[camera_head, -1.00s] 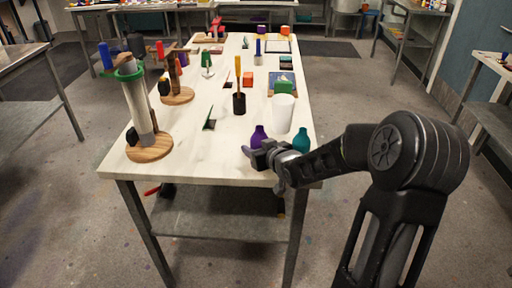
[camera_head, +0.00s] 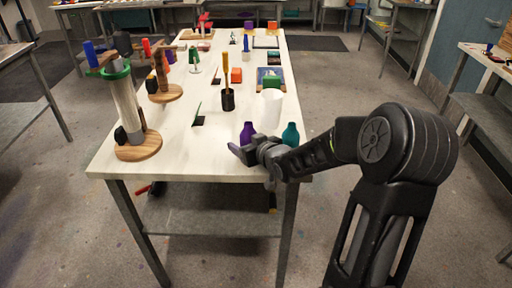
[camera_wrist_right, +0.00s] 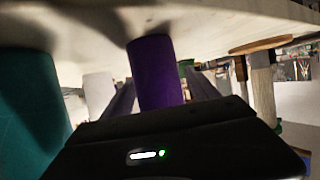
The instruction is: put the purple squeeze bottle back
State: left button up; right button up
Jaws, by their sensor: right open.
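The purple squeeze bottle (camera_head: 246,132) stands upright near the front edge of the white table, beside a teal bottle (camera_head: 291,134). My right gripper (camera_head: 242,151) is open and low at the bottle's near side. In the right wrist view, which looks upside down, the purple bottle (camera_wrist_right: 155,70) shows between the two spread fingers of the right gripper (camera_wrist_right: 163,85). The teal bottle (camera_wrist_right: 30,110) is large at the left there. Whether a finger touches the purple bottle, I cannot tell. My left gripper is not in view.
A white cup (camera_head: 271,108) stands behind the bottles. The table's front middle is clear.

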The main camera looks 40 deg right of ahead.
jog(key=v, duration=1.1)
jog(key=shift+s+p, duration=0.3)
jog(key=shift+r, duration=0.1)
